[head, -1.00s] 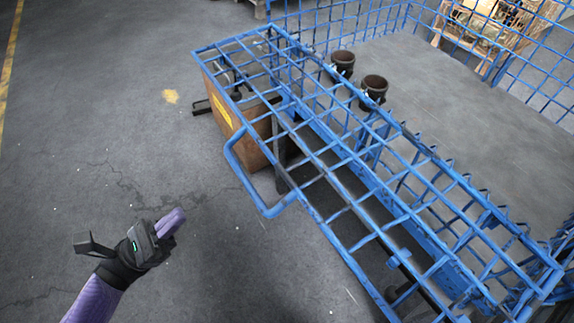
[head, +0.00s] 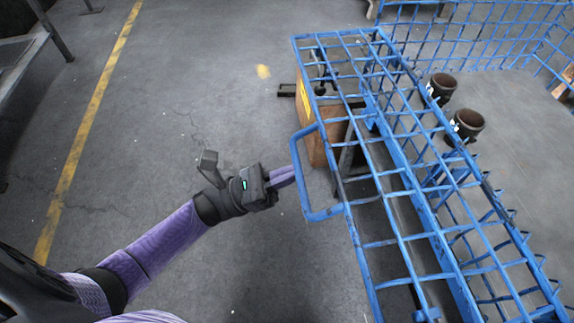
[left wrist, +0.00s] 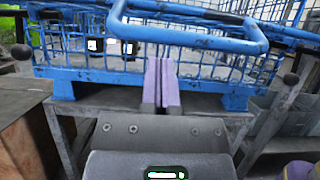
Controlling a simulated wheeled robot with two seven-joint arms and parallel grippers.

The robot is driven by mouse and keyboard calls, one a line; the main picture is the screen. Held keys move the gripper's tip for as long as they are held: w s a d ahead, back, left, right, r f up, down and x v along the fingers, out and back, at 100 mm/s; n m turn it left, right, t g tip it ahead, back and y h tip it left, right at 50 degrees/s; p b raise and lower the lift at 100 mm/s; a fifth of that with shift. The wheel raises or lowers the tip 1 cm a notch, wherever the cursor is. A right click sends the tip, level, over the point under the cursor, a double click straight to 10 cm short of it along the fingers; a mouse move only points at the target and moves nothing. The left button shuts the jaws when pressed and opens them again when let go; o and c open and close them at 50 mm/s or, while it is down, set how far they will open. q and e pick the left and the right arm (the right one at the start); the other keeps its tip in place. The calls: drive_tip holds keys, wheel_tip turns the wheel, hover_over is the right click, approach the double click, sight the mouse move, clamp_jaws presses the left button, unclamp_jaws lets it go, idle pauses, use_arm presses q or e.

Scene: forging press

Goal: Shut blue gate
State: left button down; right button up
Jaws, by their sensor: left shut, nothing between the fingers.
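The blue gate (head: 400,190) is a wire-mesh panel folded out roughly flat on the right in the head view. Its looped handle (head: 325,215) sticks out from its left side. In the left wrist view the handle (left wrist: 190,40) crosses the top, just beyond my fingers. My left gripper (head: 290,174), on a purple arm, is shut and empty, with its tips right beside the handle's outer bar. I cannot tell whether they touch it. The shut fingers also show in the left wrist view (left wrist: 161,68), pointing under or at the bar. My right gripper is not in view.
A wooden box (head: 312,140) stands under the gate's far end. Blue mesh fencing (head: 480,40) closes the back. The floor on the left is clear up to a yellow line (head: 95,110).

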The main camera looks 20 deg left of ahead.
use_arm(q)
drive_tip(key=shift+r, duration=0.3)
